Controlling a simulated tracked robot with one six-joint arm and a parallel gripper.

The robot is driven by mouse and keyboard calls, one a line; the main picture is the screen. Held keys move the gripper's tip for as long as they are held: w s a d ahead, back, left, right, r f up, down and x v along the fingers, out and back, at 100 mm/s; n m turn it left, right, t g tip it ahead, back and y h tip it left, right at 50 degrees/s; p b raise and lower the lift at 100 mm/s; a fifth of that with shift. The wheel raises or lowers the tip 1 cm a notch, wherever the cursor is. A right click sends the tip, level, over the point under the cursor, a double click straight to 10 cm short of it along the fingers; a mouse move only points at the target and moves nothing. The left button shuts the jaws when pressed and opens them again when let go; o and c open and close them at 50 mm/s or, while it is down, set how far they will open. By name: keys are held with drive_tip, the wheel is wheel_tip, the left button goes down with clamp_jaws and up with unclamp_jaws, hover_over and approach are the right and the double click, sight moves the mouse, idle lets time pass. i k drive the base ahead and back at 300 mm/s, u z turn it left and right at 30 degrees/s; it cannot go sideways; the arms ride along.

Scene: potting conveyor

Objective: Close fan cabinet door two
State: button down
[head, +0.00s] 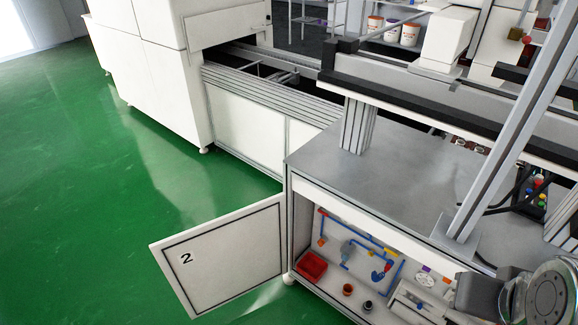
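The cabinet door marked "2" (225,262) is a white panel with a dark inset line. It stands wide open, swung out to the left over the green floor. Its right edge meets the front left corner post of the cabinet (302,222). The cabinet opening is uncovered, and blue pipes, a red bin (311,265) and small parts show inside. A part of my arm shows at the bottom right corner, in front of the cabinet's right side. My gripper's fingers are not in view.
Green floor (90,200) is clear to the left of and in front of the door. A grey worktop (400,195) with a slanted metal post tops the cabinet. White machine housings (160,70) and a conveyor stand behind. White buckets (392,30) sit on a back shelf.

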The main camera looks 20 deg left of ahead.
sight(210, 266)
drive_tip(key=u, duration=3.2)
drive_tip(key=i, duration=2)
